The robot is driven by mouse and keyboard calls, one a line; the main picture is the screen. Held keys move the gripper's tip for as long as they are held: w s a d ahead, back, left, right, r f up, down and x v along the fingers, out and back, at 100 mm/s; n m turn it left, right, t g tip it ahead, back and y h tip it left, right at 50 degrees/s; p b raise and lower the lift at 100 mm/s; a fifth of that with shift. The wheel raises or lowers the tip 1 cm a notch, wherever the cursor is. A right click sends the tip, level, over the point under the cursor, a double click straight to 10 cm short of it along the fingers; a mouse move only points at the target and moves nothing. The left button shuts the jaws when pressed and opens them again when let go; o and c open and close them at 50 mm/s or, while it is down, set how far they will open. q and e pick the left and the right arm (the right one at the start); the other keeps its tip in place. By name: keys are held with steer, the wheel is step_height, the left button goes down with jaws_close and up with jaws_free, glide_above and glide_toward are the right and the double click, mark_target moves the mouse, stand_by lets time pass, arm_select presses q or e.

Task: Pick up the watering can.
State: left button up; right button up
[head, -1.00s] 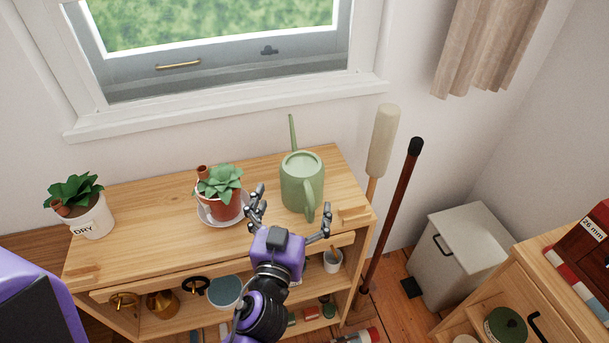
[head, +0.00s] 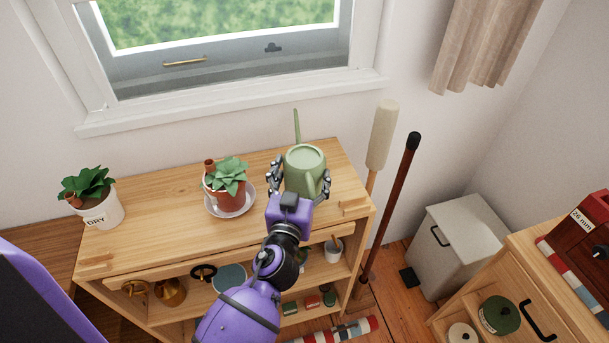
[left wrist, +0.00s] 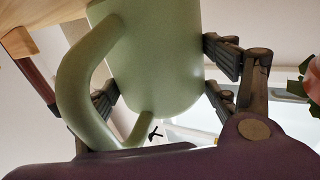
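The pale green watering can (head: 304,160) stands upright on the right part of the wooden shelf top (head: 160,220), its thin spout pointing toward the window. My left gripper (head: 301,178) reaches it from the front, with fingers on both sides of the can's body. In the left wrist view, the can (left wrist: 155,60) fills the space between the finger pads (left wrist: 162,82), which appear to press on its sides. Its curved handle lies between the palm and the body and partly hides one finger. I see no gap under the can. My right gripper is out of view.
A succulent in a terracotta pot (head: 227,191) on a saucer stands close left of the gripper. A white pot (head: 101,215) with a plant is farther left. Two long-handled tools (head: 380,140) (head: 395,200) lean right of the shelf. The window is behind.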

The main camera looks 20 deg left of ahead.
arm_select(q)
steer(key=c, duration=1.1)
steer(key=shift+w+d+r, duration=0.1)
steer(key=shift+r, duration=0.05)
steer(key=shift+c, duration=0.9)
steer(key=shift+r, duration=0.2)
